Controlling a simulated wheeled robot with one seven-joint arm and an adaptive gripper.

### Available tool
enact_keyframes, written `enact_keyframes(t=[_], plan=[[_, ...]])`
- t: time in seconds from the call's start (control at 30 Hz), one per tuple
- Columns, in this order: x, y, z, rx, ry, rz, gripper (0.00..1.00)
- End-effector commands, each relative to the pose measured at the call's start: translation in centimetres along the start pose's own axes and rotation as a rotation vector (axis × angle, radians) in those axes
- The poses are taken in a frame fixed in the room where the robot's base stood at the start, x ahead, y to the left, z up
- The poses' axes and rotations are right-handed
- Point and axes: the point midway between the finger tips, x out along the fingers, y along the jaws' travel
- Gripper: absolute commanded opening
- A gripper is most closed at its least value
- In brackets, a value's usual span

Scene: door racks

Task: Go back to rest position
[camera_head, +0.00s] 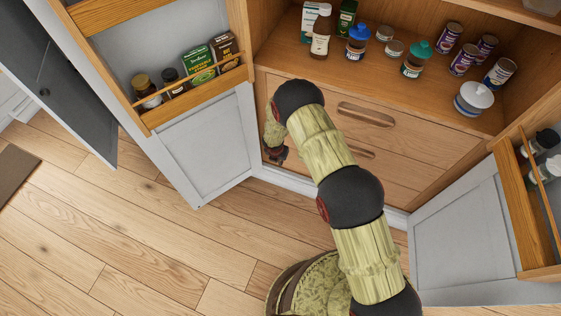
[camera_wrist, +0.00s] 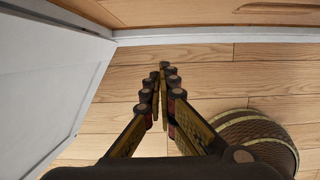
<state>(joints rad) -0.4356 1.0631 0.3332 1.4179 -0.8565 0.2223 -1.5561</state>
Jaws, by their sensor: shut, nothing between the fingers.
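My gripper (camera_wrist: 163,75) is shut and empty in the wrist view, its fingertips together above the wooden floor. In the head view my gripper (camera_head: 277,154) shows small and partly hidden at the end of my bent arm. It hangs low in front of the cabinet drawers (camera_head: 400,140), close to the inner edge of the left door (camera_head: 205,145). I cannot tell whether it touches the door.
Both cabinet doors stand open. The left door's rack (camera_head: 195,93) holds jars and boxes; the right door's rack (camera_head: 515,205) holds bottles. Jars and cans stand on the shelf (camera_head: 425,90). A dark door (camera_head: 60,80) is at far left.

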Motion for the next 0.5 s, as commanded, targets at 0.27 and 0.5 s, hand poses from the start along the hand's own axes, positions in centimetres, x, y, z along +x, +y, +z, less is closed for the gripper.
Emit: enact_keyframes(t=[0.27, 0.5], plan=[[-1.18, -0.07, -0.13, -0.001, 0.001, -0.001, 0.0], [-1.15, -0.07, -0.1, 0.037, 0.001, -0.002, 0.0]])
